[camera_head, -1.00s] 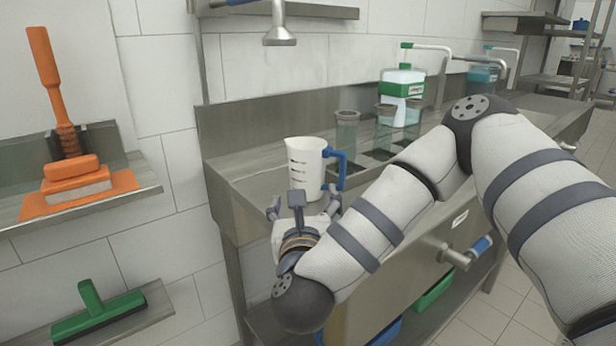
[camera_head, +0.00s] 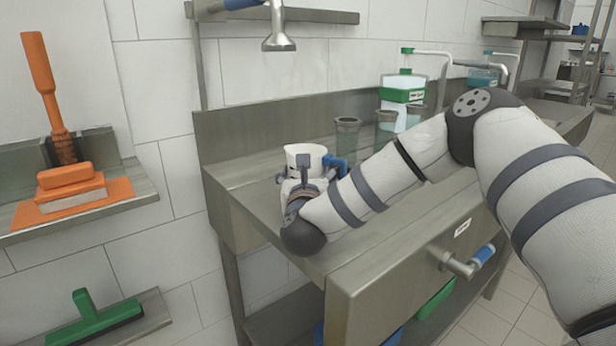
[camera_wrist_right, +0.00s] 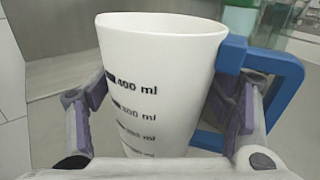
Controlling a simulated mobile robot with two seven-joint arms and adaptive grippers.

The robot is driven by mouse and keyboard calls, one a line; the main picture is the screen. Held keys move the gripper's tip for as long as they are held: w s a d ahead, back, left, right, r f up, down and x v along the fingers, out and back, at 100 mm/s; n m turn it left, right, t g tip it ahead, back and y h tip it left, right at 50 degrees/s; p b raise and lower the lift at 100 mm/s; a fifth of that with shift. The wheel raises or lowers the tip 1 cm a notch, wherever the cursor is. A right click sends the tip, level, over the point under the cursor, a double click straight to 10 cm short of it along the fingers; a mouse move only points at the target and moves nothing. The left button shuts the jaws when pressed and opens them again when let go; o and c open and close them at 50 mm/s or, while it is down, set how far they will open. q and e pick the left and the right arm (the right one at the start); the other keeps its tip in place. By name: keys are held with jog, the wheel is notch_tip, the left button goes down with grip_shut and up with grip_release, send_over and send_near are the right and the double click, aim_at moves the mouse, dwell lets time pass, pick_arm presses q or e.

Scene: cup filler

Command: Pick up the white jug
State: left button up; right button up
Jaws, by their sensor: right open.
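The white jug (camera_head: 305,152) stands upright on the steel counter (camera_head: 240,170). It has a blue handle (camera_head: 337,163) on its right side, and its lower part is hidden behind my right gripper and wrist in the head view. In the right wrist view, the jug (camera_wrist_right: 160,75) shows its measuring marks and open rim. My right gripper (camera_head: 302,180) is open, with one finger on each side of the jug. The right finger (camera_wrist_right: 240,105) lies between the jug wall and the handle's outer bar. Whether the fingers touch the jug is unclear. My left gripper is not in view.
Grey clear cups (camera_head: 347,133) stand behind the jug to the right. A green-and-white dispenser bottle (camera_head: 403,95) stands farther along the counter. A tap head (camera_head: 279,40) hangs above. An orange brush (camera_head: 60,150) rests on the left shelf.

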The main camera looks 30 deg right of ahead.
jog(key=shift+r, duration=0.1)
jog(key=c, duration=1.2)
